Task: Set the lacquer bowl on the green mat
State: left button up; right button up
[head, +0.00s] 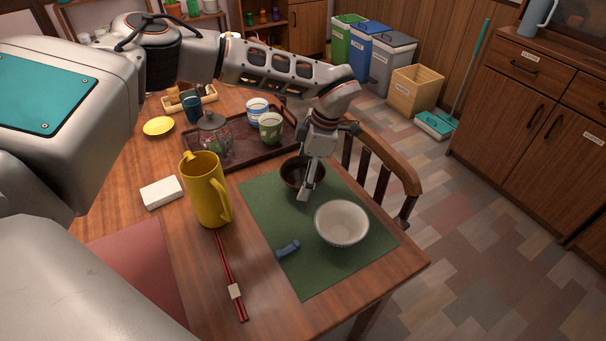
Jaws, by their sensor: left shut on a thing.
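The dark brown lacquer bowl (291,174) is at the far part of the green mat (310,268). My left gripper (306,190) reaches down over the bowl's right side and is shut on its wall. The gripper hides part of the bowl, and I cannot tell whether the bowl's base touches the mat. A white bowl (341,224) stands on the mat, nearer and to the right. My right gripper is not in view.
A yellow pitcher (204,190) stands left of the mat. Red chopsticks (228,270) and a small blue object (288,249) lie nearby. A brown tray (186,149) with cups is behind. A wooden chair (385,165) stands close at the table's right edge.

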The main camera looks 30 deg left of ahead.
pick_arm(q)
jog(key=o, duration=1.1)
jog(key=shift+f, duration=0.1)
jog(key=p+v, duration=0.2)
jog(key=v, duration=1)
